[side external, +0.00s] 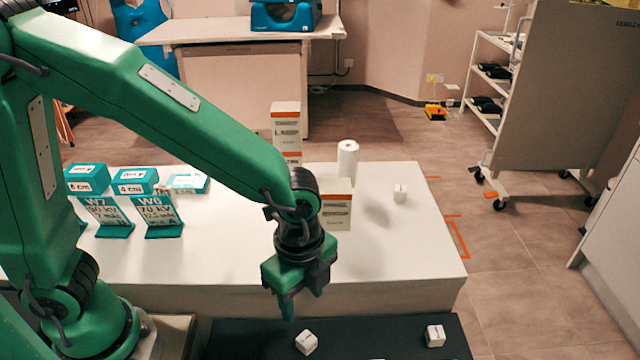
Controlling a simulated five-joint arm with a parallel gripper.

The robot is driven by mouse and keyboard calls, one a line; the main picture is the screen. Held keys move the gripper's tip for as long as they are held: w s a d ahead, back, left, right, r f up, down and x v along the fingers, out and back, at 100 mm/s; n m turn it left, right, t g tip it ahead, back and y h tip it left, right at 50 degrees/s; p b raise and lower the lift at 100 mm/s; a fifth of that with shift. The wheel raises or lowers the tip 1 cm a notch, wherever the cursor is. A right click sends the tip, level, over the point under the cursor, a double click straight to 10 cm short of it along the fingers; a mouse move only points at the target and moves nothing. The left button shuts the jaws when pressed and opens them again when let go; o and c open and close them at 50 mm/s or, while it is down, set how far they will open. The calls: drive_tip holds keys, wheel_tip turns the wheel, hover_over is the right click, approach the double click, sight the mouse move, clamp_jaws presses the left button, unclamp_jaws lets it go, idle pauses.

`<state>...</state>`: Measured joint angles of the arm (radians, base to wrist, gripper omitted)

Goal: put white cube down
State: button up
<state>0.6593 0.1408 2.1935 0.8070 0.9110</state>
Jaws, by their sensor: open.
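One white cube (306,342) lies on the dark surface at the bottom, turned at an angle. My gripper (296,306) is above it, pointing down, open, with nothing seen between its fingers. A second white cube (435,335) sits on the same dark surface to the right. I cannot tell from this view how large the gap is between my fingertips and the nearest cube.
The white table (420,260) carries a white-and-orange box (336,212), a white roll (347,160), a taller box (286,125) and teal blocks and signs at the left. The dark surface (375,340) is clear between the two cubes.

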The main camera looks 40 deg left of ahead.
drive_tip(key=s+a+r+n+t, duration=0.2)
drive_tip(key=a+r+n, duration=0.5)
drive_tip(key=a+n, duration=0.2)
drive_tip(key=s+a+r+n+t, duration=0.2)
drive_tip(key=a+r+n, duration=0.5)
drive_tip(key=a, duration=0.5)
drive_tip(key=shift+s+n+t, duration=0.35)
drive_tip(key=shift+n+t, duration=0.45)
drive_tip(key=shift+n, duration=0.2)
